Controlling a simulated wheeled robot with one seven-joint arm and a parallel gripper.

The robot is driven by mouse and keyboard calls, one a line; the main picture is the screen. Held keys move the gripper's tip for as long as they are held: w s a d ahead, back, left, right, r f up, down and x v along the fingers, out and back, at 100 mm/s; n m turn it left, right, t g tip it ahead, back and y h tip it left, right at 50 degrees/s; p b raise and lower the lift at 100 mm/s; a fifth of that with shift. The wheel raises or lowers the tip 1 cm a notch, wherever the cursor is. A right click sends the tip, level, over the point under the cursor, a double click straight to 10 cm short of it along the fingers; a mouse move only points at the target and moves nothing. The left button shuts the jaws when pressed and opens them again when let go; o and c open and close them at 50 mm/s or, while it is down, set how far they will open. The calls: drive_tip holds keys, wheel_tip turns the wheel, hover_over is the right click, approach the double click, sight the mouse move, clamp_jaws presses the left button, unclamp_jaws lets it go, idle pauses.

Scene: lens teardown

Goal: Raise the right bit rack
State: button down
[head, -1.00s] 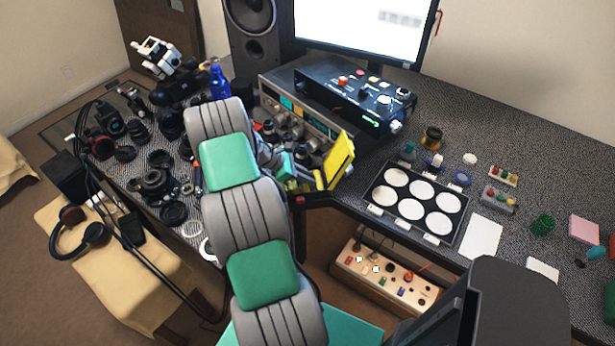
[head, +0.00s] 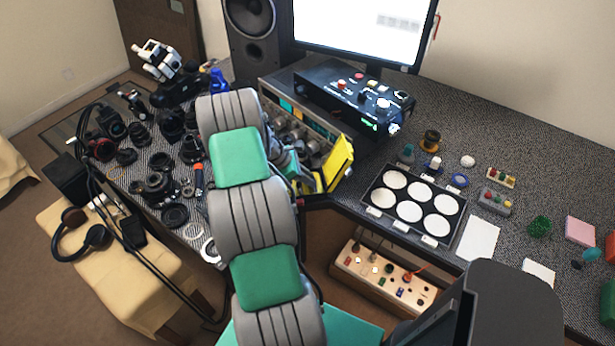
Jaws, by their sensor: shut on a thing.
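A bright yellow rack-like piece (head: 339,164) stands tilted at the right end of the long equipment case, by the inner desk corner. I take it for the right bit rack, but its bits cannot be made out. My gripper (head: 304,180) is at its left side, shut on it. My arm crosses the middle of the view and hides much of the grip, and the fingertips are not clear. More yellow shows low beside the gripper. I cannot tell whether the rack touches the desk.
The equipment case (head: 300,120) and black control box (head: 352,92) stand close behind. The tray of white discs (head: 374,196) lies to the right. Lens parts (head: 158,186) crowd the left desk. An open gap with a power strip (head: 385,275) lies below the corner.

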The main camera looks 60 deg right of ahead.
drive_tip(key=t+y, duration=0.1)
drive_tip(key=s+r+t+p, duration=0.1)
drive_tip(key=shift+s+d+r+t+y, duration=0.1)
drive_tip(key=shift+d+t+y, duration=0.2)
drive_tip(key=shift+d+y, duration=0.1)
drive_tip(key=shift+s+d+r+t+y+b, duration=0.15)
drive_tip(key=shift+s+d+t+y+b, duration=0.15)
drive_tip(key=shift+t+y, duration=0.4)
drive_tip(key=shift+s+d+r+t+y+b, duration=0.15)
drive_tip(key=shift+s+t+y+b, duration=0.25)
drive_tip(key=shift+t, duration=0.5)
drive_tip(key=shift+w, duration=0.1)
drive_tip(key=c, duration=1.4)
unclamp_jaws()
drive_tip(key=shift+o, duration=0.2)
wheel_tip(320, 180, up, 8)
drive_tip(key=b, duration=0.1)
drive_tip(key=shift+f, duration=0.1)
